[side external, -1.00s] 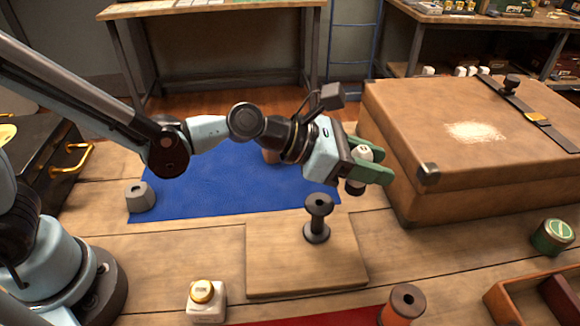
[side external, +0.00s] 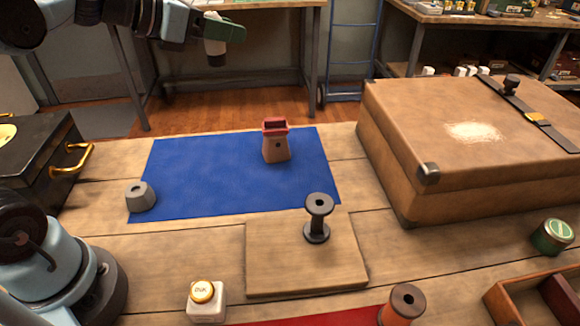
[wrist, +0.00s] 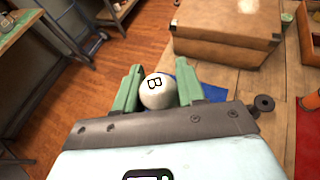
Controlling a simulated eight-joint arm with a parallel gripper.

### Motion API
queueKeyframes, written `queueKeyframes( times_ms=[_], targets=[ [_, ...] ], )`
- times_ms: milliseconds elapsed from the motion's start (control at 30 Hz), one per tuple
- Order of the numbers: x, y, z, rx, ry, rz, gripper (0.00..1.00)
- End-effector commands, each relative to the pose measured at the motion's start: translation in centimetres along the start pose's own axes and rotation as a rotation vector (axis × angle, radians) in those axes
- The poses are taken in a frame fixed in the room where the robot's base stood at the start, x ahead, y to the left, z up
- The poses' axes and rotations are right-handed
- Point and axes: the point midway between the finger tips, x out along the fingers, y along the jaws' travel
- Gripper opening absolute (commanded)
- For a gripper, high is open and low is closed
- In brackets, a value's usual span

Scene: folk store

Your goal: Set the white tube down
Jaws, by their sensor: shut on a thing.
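My gripper (side external: 222,36) is raised high at the upper left in the side view, its green fingers shut on the white tube (side external: 215,47). The tube has a dark lower end and hangs roughly upright, well above the table. In the wrist view the tube's round white top (wrist: 158,91), marked with a black "B", sits between the two green fingers. The underside of the tube is hidden there.
A blue mat (side external: 215,185) holds a small red-topped tower (side external: 276,145) and a grey holed block (side external: 141,197). A dark spool (side external: 317,217) stands on a wooden board (side external: 285,270). A large brown case (side external: 470,150) fills the right. An ink bottle (side external: 206,303) stands in front.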

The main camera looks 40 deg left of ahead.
Motion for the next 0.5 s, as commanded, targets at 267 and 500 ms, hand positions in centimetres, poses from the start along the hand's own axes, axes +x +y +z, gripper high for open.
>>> queueKeyframes(
  times_ms=[267,500],
  targets=[
    [-0.44,0.27,0.03,-0.004,-0.001,0.009,0.22],
    [-0.1,0.05,0.03,-0.001,0.0,0.001,0.22]
  ],
)
